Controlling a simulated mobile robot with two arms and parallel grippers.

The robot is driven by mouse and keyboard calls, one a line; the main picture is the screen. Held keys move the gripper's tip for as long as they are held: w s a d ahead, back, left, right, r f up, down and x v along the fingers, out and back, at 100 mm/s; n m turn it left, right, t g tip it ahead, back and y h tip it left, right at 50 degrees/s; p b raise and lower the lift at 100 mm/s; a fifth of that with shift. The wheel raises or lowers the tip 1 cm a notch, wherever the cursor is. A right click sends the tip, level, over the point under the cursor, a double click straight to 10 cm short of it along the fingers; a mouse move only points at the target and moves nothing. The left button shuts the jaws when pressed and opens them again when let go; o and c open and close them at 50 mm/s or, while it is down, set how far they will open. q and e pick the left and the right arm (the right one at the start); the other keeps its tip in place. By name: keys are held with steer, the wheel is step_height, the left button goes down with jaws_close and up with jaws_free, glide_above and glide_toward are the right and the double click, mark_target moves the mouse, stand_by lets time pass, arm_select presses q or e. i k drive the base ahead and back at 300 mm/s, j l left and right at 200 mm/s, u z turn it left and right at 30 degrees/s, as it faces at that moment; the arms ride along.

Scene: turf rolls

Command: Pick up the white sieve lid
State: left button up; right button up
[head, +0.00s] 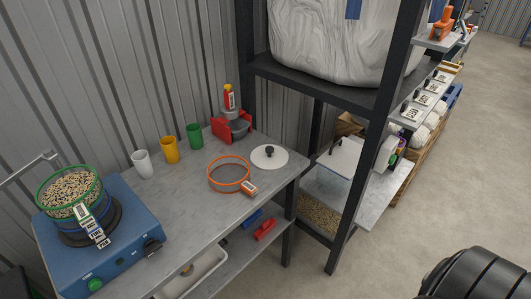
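The white sieve lid (262,162) is a round, flat disc with a black knob (269,151) in its middle. It lies flat on the grey table (208,215) near the table's right end. An orange sieve ring (228,187) with an orange label tag sits just to the left of the lid and in front of it. Neither of my grippers shows in the head view. A black rounded part at the bottom right seems to be mine.
A blue sieve shaker (125,243) carries a green-rimmed sieve of seeds (69,190). White (141,164), yellow (170,150) and green (195,136) cups line the wall. A red device (231,126) stands behind the lid. A dark shelf post (370,150) rises to the right.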

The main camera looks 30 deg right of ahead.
mark_target(267, 157)
steer(key=i+z, duration=0.35)
steer(key=i+j+z, duration=0.2)
steer(key=z, duration=0.15)
